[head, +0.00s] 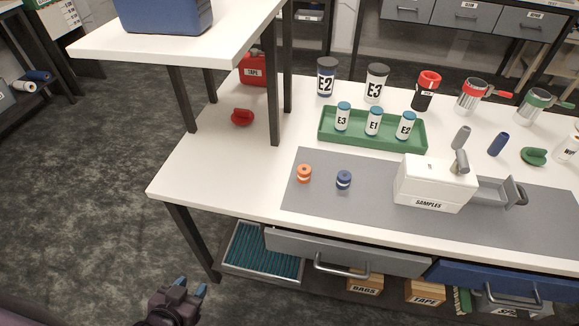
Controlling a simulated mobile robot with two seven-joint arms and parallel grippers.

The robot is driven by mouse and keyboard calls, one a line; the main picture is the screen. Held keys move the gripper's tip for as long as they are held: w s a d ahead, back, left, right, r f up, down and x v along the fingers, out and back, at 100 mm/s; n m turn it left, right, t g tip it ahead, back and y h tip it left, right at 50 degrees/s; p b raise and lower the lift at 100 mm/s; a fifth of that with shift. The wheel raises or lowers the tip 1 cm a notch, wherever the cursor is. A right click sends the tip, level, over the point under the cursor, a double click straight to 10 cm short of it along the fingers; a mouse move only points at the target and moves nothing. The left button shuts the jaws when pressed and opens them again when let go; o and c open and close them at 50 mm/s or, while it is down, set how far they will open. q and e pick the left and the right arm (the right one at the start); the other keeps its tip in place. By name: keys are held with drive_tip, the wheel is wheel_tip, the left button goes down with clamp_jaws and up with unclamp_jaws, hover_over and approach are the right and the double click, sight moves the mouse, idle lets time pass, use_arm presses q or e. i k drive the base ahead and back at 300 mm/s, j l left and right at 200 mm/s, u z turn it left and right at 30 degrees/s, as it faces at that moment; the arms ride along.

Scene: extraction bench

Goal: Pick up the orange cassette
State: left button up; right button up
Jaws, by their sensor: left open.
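The orange cassette (304,174) is a small spool-like piece standing on the left part of the grey mat on the bench. A similar dark blue cassette (344,180) stands just to its right, apart from it. My left gripper (192,294) is at the bottom of the head view, in front of the bench's left end. It is open, with its blue-grey fingertips apart and nothing seen between them. It is well away from the orange cassette. My right gripper is not in the frame.
A white SAMPLES box (432,187) stands right of the cassettes on the grey mat (300,208). Behind is a green tray (375,143) with labelled vials. A grey drawer (350,254) sits under the front edge. A raised shelf (190,45) overhangs the bench's back left. The front left bench top is clear.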

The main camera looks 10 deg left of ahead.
sight(304, 171)
drive_tip(key=i+j, duration=0.1)
drive_tip(key=j, duration=0.35)
drive_tip(key=i+j, duration=0.1)
drive_tip(key=j, duration=0.4)
drive_tip(key=j+z, duration=0.1)
drive_tip(key=j, duration=0.35)
drive_tip(key=i, duration=0.05)
